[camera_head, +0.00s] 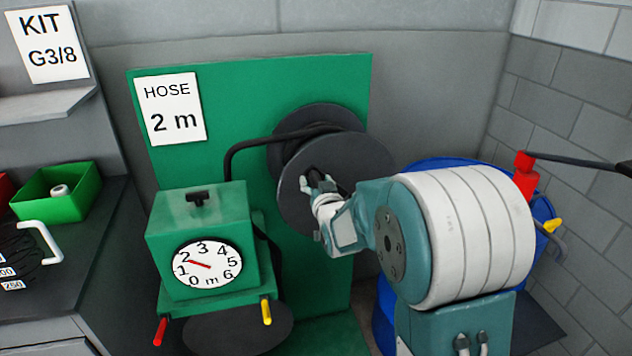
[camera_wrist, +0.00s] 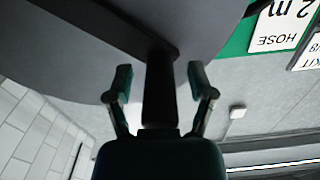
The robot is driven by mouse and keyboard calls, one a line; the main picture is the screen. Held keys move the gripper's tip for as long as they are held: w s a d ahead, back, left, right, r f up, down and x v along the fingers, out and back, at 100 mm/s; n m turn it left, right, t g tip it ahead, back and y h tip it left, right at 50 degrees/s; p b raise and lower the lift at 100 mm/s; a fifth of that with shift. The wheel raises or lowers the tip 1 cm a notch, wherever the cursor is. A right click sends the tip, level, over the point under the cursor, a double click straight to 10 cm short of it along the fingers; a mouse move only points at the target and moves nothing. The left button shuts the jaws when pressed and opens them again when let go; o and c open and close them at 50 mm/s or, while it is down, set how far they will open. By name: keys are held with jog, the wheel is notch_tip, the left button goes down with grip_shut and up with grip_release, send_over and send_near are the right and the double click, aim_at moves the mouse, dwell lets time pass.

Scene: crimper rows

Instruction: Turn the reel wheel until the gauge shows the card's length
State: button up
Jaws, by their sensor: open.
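The reel wheel (camera_head: 296,190) is a dark grey disc in front of a green panel, partly hidden by my arm. It also fills the upper left of the wrist view (camera_wrist: 70,55). My gripper (camera_head: 318,182) is at the wheel's face. In the wrist view my gripper (camera_wrist: 160,80) is open, with a dark bar between its fingers and a gap on each side. The gauge (camera_head: 207,264) is a white dial numbered 0 to 6 on a green box. The card (camera_head: 170,108) reads "HOSE 2 m".
A black hose (camera_head: 232,150) runs from the green box to the reel. A blue drum (camera_head: 432,165) stands behind my arm at the right, beside a red-topped fitting (camera_head: 523,172). A green bin (camera_head: 58,192) and a KIT sign (camera_head: 48,45) are at left.

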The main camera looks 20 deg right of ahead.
jog(key=shift+c, duration=0.3)
grip_shut()
jog(key=shift+d, duration=0.1)
